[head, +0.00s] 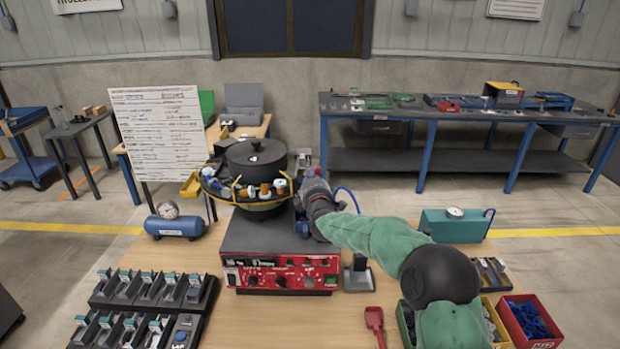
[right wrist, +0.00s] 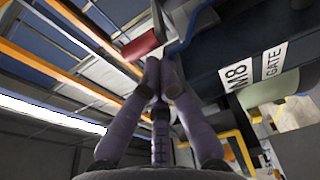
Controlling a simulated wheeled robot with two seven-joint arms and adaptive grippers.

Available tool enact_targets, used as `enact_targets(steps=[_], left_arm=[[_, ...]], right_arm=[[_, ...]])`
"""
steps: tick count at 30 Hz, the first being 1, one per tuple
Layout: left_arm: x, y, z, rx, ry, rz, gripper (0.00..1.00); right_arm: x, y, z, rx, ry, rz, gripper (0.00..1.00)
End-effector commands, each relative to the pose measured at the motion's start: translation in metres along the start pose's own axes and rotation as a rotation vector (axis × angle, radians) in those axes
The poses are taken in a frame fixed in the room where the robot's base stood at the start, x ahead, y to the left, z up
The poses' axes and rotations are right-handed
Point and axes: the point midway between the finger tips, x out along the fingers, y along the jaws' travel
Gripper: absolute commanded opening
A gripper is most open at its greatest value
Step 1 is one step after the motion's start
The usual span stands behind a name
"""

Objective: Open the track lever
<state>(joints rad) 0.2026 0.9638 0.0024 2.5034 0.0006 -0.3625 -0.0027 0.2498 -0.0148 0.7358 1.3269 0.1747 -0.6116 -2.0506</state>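The bowl feeder (head: 257,158) stands on a red-fronted control unit (head: 280,272) in the middle of the table. My right gripper (head: 311,178) is at the right side of the bowl, its tips partly lost against the dark parts there. In the right wrist view my right gripper (right wrist: 160,77) has its purple-grey fingers drawn together at the tips. A red lever end (right wrist: 143,45) shows just beyond the tips, slightly left; I cannot tell whether they touch it. A dark part labelled "M8" and "GATE" (right wrist: 255,72) is to the right. My left gripper is not in view.
A white board (head: 158,133) and a blue air tank (head: 175,222) stand left. Black racks (head: 150,290) hold several parts at front left. A red scoop (head: 374,320), a red bin (head: 530,318) and a green case (head: 452,225) are right. Bare tabletop shows at the front middle.

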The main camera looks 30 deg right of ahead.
Motion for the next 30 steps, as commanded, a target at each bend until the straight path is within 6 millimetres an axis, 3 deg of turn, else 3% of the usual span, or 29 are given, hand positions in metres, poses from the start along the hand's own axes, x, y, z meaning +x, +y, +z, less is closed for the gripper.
enact_targets(steps=[30], left_arm=[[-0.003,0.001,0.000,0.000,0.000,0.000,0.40]], right_arm=[[-0.006,0.000,0.015,-0.001,-0.001,0.000,0.00]])
